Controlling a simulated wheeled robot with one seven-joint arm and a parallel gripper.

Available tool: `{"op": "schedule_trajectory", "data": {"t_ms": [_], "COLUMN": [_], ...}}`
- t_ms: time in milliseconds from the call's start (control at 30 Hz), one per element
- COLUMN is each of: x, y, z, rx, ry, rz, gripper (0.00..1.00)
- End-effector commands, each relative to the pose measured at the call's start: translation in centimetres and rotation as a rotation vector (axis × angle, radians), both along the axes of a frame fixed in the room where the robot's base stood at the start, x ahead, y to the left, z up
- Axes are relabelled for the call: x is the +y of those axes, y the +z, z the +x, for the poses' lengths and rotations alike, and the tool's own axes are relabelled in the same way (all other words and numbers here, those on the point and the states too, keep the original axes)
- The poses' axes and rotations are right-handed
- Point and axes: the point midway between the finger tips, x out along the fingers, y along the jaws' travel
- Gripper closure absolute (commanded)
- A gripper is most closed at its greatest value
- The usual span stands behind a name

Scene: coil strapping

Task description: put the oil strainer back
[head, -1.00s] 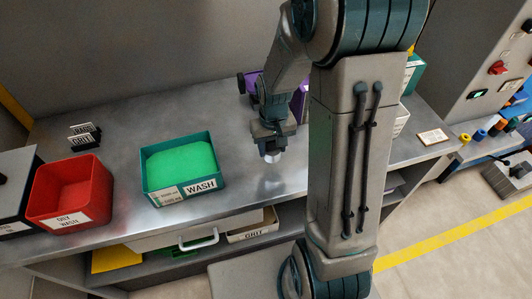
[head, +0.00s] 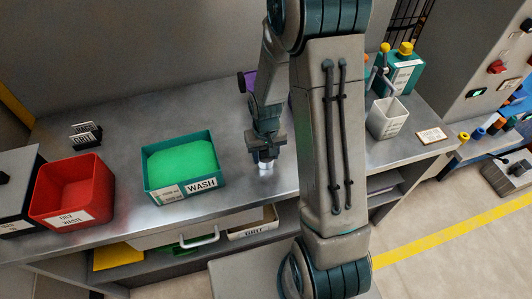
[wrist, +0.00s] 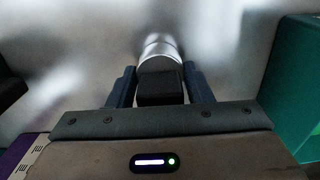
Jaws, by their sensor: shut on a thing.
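My gripper (head: 264,156) is over the middle of the metal bench, right of the green WASH tray (head: 208,186). It is shut on a small silver cylinder, which I take to be the oil strainer (head: 265,168). In the wrist view the strainer (wrist: 158,46) has a shiny round silver end and a dark block held between the two fingers (wrist: 160,88). The strainer is close above the bench top; I cannot tell whether it touches. My arm hides part of the bench to the right.
A red oily-waste bin (head: 70,190) stands at the left, with small GRIT signs (head: 86,134) behind. A purple object (head: 249,82) is partly hidden behind my arm. A white container (head: 388,118) and a teal can (head: 404,72) stand at the right.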

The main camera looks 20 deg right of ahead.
Motion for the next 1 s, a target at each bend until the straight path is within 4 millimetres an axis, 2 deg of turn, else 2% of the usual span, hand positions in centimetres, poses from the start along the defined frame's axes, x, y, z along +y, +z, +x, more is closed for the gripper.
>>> {"op": "schedule_trajectory", "data": {"t_ms": [33, 67, 100, 133, 400, 567, 767, 1000], "x": [0.0, 0.0, 0.0, 0.0, 0.0, 0.0, 0.0, 0.0], "y": [-0.4, -0.2, -0.2, -0.2, -0.1, 0.6, 3.6, 8.3], "z": [0.0, 0.0, 0.0, 0.0, 0.0, 0.1, 0.1, 0.2], "rx": [0.0, 0.0, 0.0, 0.0, 0.0, -0.002, -0.007, -0.007], "ry": [0.0, 0.0, 0.0, 0.0, 0.0, 0.0, -0.002, -0.001], "rz": [0.0, 0.0, 0.0, 0.0, 0.0, 0.0, 0.0, -0.001], "gripper": [0.86, 0.49, 0.38, 0.32, 0.32, 0.32, 0.32, 0.32]}}
